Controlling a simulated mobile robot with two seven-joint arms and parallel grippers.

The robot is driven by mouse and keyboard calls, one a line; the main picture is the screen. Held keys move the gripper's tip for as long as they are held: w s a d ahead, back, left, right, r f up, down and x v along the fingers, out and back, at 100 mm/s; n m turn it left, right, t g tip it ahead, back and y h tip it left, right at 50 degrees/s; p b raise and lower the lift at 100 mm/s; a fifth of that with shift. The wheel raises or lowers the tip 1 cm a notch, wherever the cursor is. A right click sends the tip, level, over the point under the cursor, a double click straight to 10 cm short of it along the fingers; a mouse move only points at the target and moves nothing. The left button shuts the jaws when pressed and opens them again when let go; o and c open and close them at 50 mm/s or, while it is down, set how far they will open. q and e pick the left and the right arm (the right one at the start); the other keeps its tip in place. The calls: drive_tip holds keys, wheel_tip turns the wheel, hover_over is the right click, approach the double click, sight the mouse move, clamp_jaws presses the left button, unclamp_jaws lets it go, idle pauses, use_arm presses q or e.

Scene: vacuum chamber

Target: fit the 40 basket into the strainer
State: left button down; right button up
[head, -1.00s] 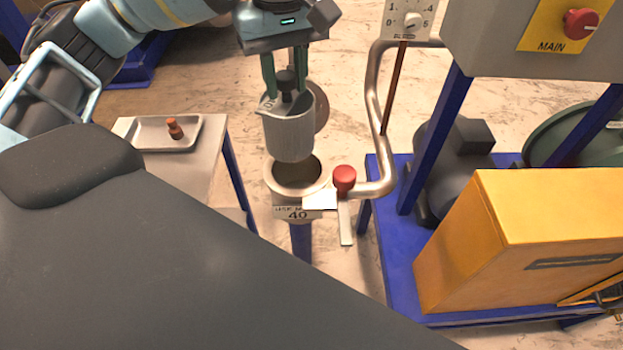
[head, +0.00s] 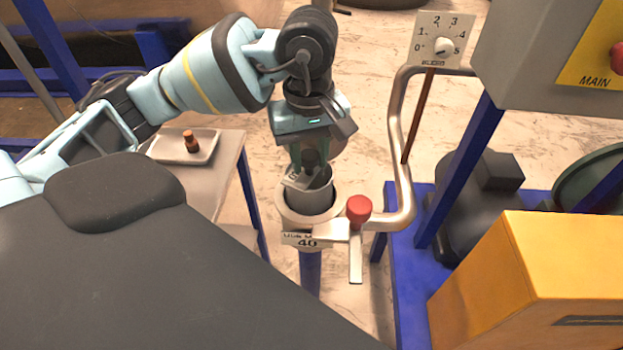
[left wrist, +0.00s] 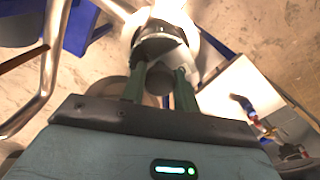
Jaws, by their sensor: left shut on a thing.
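The grey basket (head: 312,192) stands upright, its lower part inside the round mouth of the strainer (head: 287,207) and its upper part still above the rim. The strainer carries a plate (head: 307,242) marked 40. My left gripper (head: 309,160) is shut on the dark knob on top of the basket, from above. In the left wrist view the gripper fingers (left wrist: 158,90) reach to the knob, and the pale strainer rim (left wrist: 138,22) shows beyond them. How deep the basket sits is partly hidden. My right gripper is not in view.
A red-knobbed valve (head: 359,209) and bent pipe (head: 398,150) stand right of the strainer. A side table (head: 228,160) with a tray (head: 211,148) holding a small brown part (head: 191,141) is at left. A yellow box (head: 530,265) stands at right.

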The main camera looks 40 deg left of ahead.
sight(309, 173)
use_arm(q)
drive_tip(key=shift+f, duration=3)
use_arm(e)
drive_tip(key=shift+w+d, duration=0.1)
use_arm(q)
drive_tip(key=shift+f, duration=0.15)
drive_tip(key=c, duration=1.1)
unclamp_jaws()
